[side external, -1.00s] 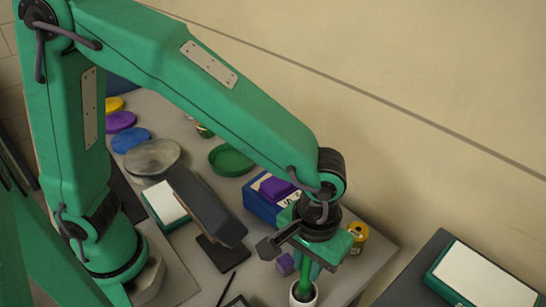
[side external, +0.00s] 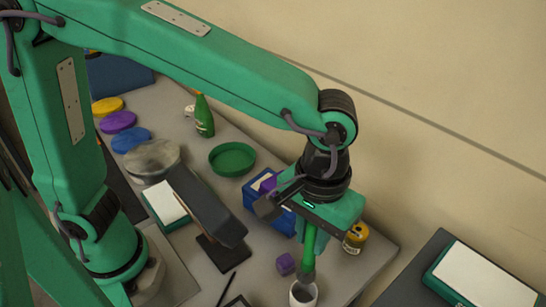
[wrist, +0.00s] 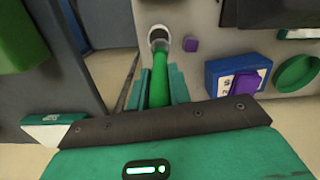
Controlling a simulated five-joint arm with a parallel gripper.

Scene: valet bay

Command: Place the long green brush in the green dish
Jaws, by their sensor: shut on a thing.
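The long green brush (side external: 309,243) hangs upright from my gripper (side external: 315,222), which is shut on its handle. In the wrist view the green handle (wrist: 159,82) runs between the two fingers (wrist: 160,90). The brush's grey lower end is at the mouth of a white cup (side external: 303,295); I cannot tell if its tip is still inside. The cup also shows in the wrist view (wrist: 158,36). The round green dish (side external: 232,160) lies empty on the table, behind and left of my gripper, and shows at the right edge of the wrist view (wrist: 297,73).
A blue box (side external: 262,206) stands between my gripper and the dish. A purple cube (side external: 285,264) and a yellow jar (side external: 355,238) are near the cup. A dark slanted stand (side external: 208,207) is left of the box. A green bottle (side external: 204,115) stands behind the dish.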

